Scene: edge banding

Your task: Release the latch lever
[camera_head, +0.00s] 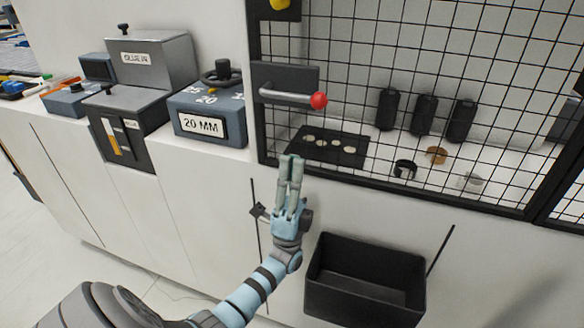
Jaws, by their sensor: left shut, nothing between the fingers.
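The latch lever (290,96) is a grey metal rod with a red ball knob (319,100) at its right end. It lies nearly level across a dark latch plate (285,78) at the left side of the black mesh guard. My left gripper (291,157) is shut and empty, its fingers pointing up in front of the guard's lower frame. In the picture it is below the lever and apart from it. My right gripper is not in view.
Left of the guard stand a 20 MM dial box (207,113) and a grey glue unit (140,75). Behind the mesh are a dark mat (327,146), black cylinders (424,114) and small rings. A black open bin (365,280) is at lower right.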

